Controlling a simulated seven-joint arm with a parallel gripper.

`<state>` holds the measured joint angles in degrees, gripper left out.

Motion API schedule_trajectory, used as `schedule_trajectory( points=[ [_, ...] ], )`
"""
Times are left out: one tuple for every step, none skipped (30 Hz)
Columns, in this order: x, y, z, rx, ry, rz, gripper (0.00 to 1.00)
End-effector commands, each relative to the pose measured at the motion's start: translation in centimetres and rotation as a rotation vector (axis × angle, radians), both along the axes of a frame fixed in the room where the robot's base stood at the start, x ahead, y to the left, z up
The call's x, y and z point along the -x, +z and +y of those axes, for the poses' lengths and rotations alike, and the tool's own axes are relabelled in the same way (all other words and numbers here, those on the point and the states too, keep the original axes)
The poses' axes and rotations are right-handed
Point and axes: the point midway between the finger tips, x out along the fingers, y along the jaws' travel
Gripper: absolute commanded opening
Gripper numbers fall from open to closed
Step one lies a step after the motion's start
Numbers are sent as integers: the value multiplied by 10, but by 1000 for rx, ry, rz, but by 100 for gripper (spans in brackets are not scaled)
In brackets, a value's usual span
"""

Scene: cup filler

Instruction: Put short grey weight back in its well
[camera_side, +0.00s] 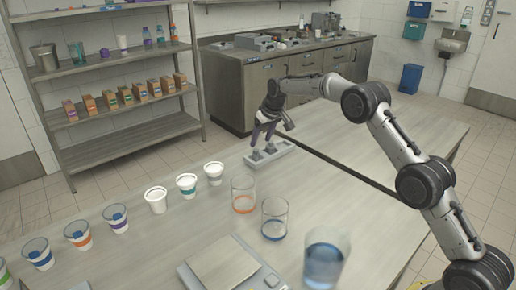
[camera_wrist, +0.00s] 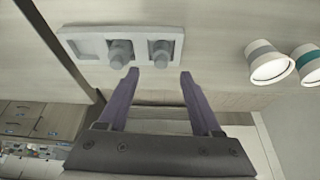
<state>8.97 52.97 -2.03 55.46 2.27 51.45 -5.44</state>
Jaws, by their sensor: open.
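The grey weight holder (camera_side: 284,149) lies on the table and also shows in the wrist view (camera_wrist: 90,47). Two grey knobbed weights stand in it. The smaller-looking one (camera_wrist: 160,54) is in the right well in the wrist view. The larger-looking one (camera_wrist: 121,54) is in the middle well. The left well there looks empty. I cannot tell for sure which is the short weight, or whether each is fully seated. My gripper (camera_wrist: 157,77) is open and empty, its purple fingers close to the smaller-looking weight. In the side view, my gripper (camera_side: 262,138) is just above the holder.
White cups (camera_side: 214,172) stand in a row on the near side of the holder, with glasses (camera_side: 243,195) and a scale (camera_side: 222,265) nearer the camera. Two cups show at right in the wrist view (camera_wrist: 268,64). The table right of the holder is mostly clear.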

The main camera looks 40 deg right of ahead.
Motion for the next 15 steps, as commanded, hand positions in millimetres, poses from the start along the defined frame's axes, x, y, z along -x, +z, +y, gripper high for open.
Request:
schedule_trajectory(
  points=[
    [3,11,0,0,0,-4,66],
    [5,17,1,0,0,-5,66],
    [8,23,1,-1,0,-4,66],
    [10,27,1,-1,0,-4,66],
    [11,31,1,-1,0,-4,66],
    [13,36,1,-1,0,-4,66],
    [14,38,2,-1,0,-4,66],
    [15,41,2,-1,0,-4,66],
    [17,44,2,-2,1,-3,66],
    [17,45,2,-2,1,-3,66],
    [18,47,2,-2,1,-3,66],
    [18,48,2,-2,1,-3,66],
    [18,48,2,-2,1,-3,66],
    [19,49,2,-2,1,-3,66],
    [19,49,2,-2,1,-3,66]
  ],
)
